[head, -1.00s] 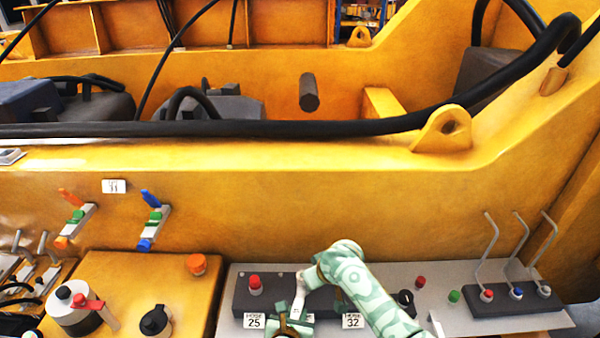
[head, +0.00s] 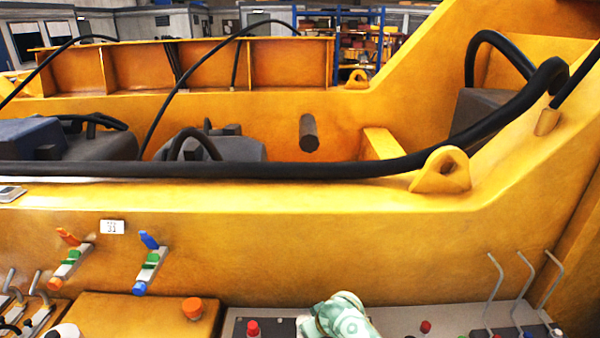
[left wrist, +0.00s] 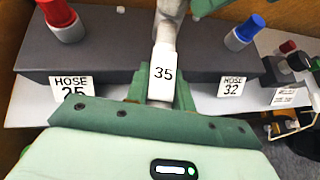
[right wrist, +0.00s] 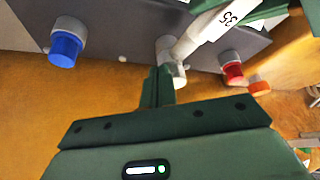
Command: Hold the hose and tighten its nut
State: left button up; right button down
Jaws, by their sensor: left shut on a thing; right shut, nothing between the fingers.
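In the left wrist view, a pale hose end with a white tag reading 35 (left wrist: 163,72) stands between the fingers of my left gripper (left wrist: 160,92), which is shut on it. In the right wrist view the same hose (right wrist: 205,32) runs up to the right from a grey round fitting, apparently its nut (right wrist: 168,48), at the dark block. My right gripper (right wrist: 160,82) is shut and empty, with its fingertips close beside this fitting; I cannot tell whether they touch. The head view shows neither gripper's fingers, only my patterned arm (head: 342,316) at the bottom edge.
The dark block (left wrist: 110,55) carries a red cap (left wrist: 62,18), a blue cap (left wrist: 240,34) and plates reading HOSE 25 (left wrist: 72,88) and HOSE 32 (left wrist: 231,87). In the head view, bent grey levers (head: 525,280) stand at the right, before a yellow frame (head: 330,240).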

pick_arm(q)
jog(key=shift+d, duration=0.1)
pick_arm(e)
jog(key=shift+s+a, duration=0.3)
jog(key=shift+a, duration=0.25)
jog(key=shift+s+a, duration=0.15)
jog(key=shift+a, duration=0.45)
dwell(0.4)
jog(key=shift+s, duration=0.1)
jog(key=shift+s+d, duration=0.15)
jog(key=shift+s, duration=0.15)
notch_tip(320, 180, up, 6)
dwell(0.4)
